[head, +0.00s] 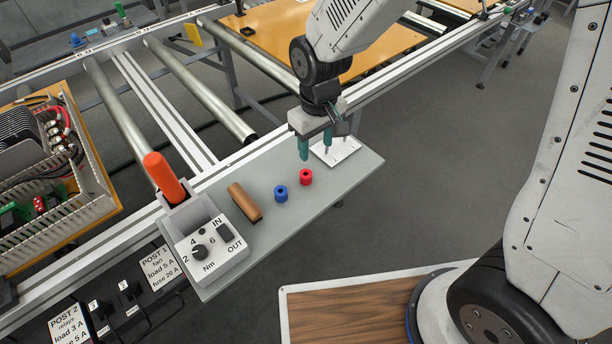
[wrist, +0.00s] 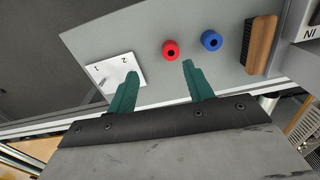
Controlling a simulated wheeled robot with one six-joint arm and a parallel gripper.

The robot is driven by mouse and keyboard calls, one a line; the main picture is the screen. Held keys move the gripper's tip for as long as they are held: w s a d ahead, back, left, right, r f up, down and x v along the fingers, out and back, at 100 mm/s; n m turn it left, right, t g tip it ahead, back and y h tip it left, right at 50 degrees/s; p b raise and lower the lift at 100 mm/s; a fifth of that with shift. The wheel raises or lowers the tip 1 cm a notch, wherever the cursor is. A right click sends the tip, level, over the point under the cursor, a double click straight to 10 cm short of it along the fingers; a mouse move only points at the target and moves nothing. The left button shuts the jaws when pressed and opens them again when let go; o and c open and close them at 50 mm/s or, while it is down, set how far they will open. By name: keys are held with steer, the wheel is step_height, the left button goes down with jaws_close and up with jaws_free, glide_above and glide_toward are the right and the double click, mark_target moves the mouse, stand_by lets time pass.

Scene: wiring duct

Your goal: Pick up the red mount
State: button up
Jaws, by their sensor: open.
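The red mount (head: 306,177) is a small red cylinder with a dark hole in its top, standing on the grey shelf (head: 345,190). In the wrist view the red mount (wrist: 170,49) lies beyond the fingertips, nearer the right finger. My gripper (head: 316,150) has green fingers and is open and empty above the shelf, over the side with the white plate. In the wrist view my gripper (wrist: 160,70) shows its two fingers spread apart, with nothing between them. The red mount is apart from both fingers.
A blue mount (head: 281,194) stands close beside the red one. A wooden-backed brush (head: 244,202) and a grey torque unit with an orange-handled tool (head: 164,177) are further left. A white numbered plate (head: 335,150) with a pin lies at the shelf's right end.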

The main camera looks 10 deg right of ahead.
mark_target(306, 173)
steer(key=f, duration=0.3)
steer(key=a+f, duration=0.1)
steer(key=f, duration=0.3)
steer(key=a+f, duration=0.1)
steer(key=f, duration=0.2)
steer(key=shift+w+a+f, duration=0.1)
steer(key=shift+f, duration=0.25)
steer(key=shift+c, duration=0.2)
steer(key=c, duration=1)
